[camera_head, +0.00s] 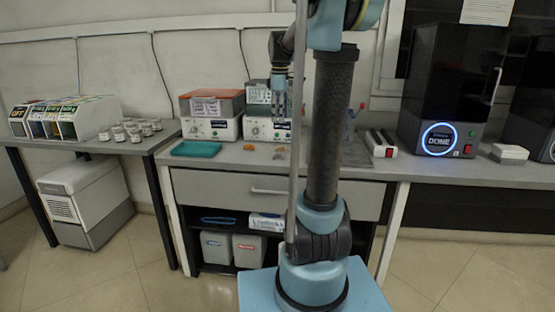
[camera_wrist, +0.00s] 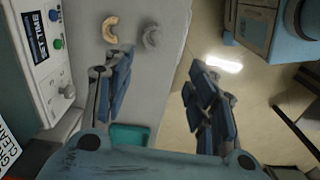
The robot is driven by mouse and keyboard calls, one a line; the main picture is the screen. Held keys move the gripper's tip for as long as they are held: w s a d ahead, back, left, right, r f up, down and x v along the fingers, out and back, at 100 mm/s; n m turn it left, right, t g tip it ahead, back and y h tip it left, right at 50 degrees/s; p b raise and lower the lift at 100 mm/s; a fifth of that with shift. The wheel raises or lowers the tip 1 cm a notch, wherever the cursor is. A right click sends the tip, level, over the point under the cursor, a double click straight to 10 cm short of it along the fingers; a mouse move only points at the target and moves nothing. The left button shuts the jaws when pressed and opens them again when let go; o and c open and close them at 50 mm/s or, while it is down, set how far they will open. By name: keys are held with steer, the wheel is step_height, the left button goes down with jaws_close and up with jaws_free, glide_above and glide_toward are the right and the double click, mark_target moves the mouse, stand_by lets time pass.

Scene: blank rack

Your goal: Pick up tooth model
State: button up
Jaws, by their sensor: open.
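My gripper (camera_head: 280,112) hangs above the counter in front of the devices. In the wrist view my gripper (camera_wrist: 161,60) has its fingers spread, with nothing between them.
A teal tray (camera_head: 196,149) lies at the counter's left end. White devices (camera_head: 212,128) stand behind the models, close to my gripper. Small jars (camera_head: 133,133) stand to the left. A black machine reading DONE (camera_head: 437,105) stands right. The counter's front edge is near the models.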

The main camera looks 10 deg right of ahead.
steer(key=w, duration=0.2)
glide_above(279, 154)
steer(key=shift+n, duration=0.3)
steer(key=f, duration=1.1)
steer(key=shift+s+a+f, duration=0.1)
steer(key=shift+s+f, duration=0.2)
steer(key=shift+f, duration=0.1)
steer(key=f, duration=0.4)
steer(key=shift+w+f, duration=0.15)
steer(key=shift+w, duration=0.15)
steer(key=shift+f, duration=0.55)
steer(key=c, duration=0.9)
